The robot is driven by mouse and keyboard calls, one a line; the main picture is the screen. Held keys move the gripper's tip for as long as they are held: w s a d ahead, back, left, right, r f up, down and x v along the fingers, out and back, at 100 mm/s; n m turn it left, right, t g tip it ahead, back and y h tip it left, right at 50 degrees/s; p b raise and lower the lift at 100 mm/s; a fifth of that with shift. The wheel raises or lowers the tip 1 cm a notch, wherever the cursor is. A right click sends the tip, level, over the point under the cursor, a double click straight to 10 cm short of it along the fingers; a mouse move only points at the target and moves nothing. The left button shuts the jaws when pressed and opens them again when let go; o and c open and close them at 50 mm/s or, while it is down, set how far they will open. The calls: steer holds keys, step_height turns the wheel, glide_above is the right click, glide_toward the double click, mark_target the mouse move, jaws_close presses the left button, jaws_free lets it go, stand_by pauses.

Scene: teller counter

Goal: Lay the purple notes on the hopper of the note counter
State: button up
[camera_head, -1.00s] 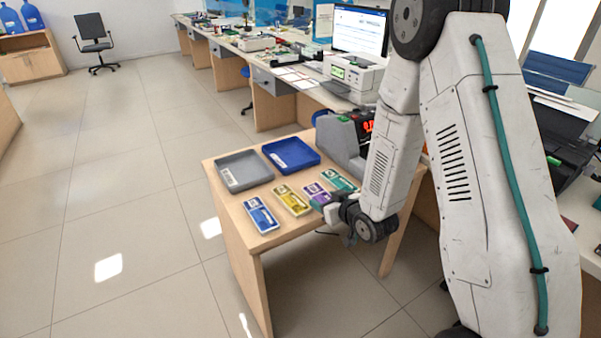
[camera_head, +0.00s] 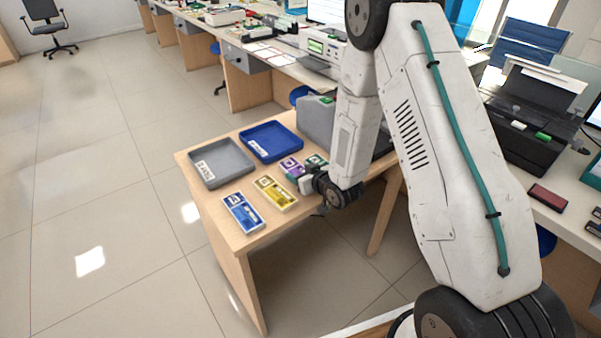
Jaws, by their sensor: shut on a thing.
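The purple notes (camera_head: 290,166) are a small bundle above the near table, just below the blue tray in the picture. My gripper (camera_head: 295,174) is shut on them, and its jaws and wrist cover part of the bundle. I cannot tell how high the notes are above the table. The note counter (camera_head: 317,118) is the grey machine at the back of the table. My arm covers its right part, and I cannot make out its hopper.
Blue notes (camera_head: 242,212) and yellow notes (camera_head: 275,193) lie at the table's front. Green notes (camera_head: 316,161) are partly hidden behind my gripper. A grey tray (camera_head: 221,178) and a blue tray (camera_head: 254,150) stand on the left. A long counter runs behind.

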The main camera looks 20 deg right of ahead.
steer(key=shift+a, duration=0.75)
steer(key=shift+f, duration=0.15)
steer(key=o, duration=1.1)
steer(key=shift+d, duration=0.2)
